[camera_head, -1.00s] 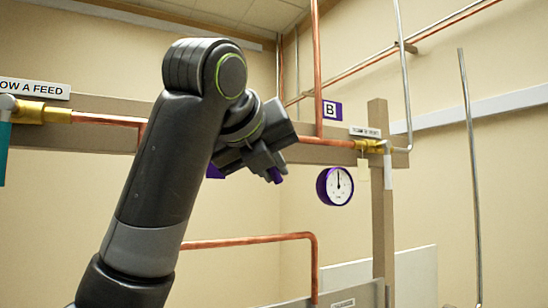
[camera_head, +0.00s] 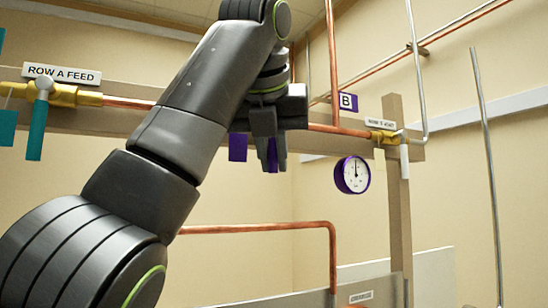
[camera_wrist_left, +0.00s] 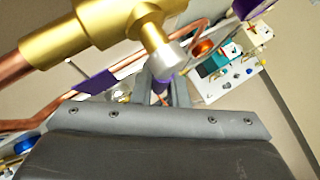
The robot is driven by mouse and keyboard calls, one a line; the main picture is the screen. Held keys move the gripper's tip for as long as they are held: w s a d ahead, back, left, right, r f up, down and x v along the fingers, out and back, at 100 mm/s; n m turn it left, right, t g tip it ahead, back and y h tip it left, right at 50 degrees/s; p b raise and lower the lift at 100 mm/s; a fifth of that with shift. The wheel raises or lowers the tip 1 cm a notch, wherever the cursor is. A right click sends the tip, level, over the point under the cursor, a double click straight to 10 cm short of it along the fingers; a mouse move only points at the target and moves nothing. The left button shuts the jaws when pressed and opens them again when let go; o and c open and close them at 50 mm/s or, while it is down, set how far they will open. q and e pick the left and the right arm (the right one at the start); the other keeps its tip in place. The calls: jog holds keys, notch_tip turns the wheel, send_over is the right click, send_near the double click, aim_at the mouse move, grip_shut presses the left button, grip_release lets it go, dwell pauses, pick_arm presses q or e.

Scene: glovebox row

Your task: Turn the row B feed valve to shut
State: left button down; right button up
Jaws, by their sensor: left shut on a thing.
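My left gripper (camera_head: 272,158) is at the row B pipe, its fingers pointing down. It is shut on the purple valve lever (camera_head: 272,152), of which only a strip shows between the fingers. In the left wrist view the brass valve body (camera_wrist_left: 98,28) and its silver stem cap (camera_wrist_left: 172,57) are close up. The purple lever (camera_wrist_left: 160,86) runs from the cap down between the fingers. In the head view my arm hides the valve body. A purple tag (camera_head: 238,147) hangs just left of the gripper. My right gripper is not in view.
The row A valve (camera_head: 50,92) with its hanging teal lever (camera_head: 37,132) is at the left. A purple-rimmed gauge (camera_head: 352,175) and a brass fitting (camera_head: 385,137) are right of the gripper. A copper pipe (camera_head: 270,228) runs below.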

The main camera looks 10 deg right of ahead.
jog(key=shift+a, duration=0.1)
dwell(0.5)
pick_arm(q)
jog(key=c, duration=1.5)
grip_release()
jog(key=shift+a, duration=0.1)
jog(key=shift+o, duration=0.3)
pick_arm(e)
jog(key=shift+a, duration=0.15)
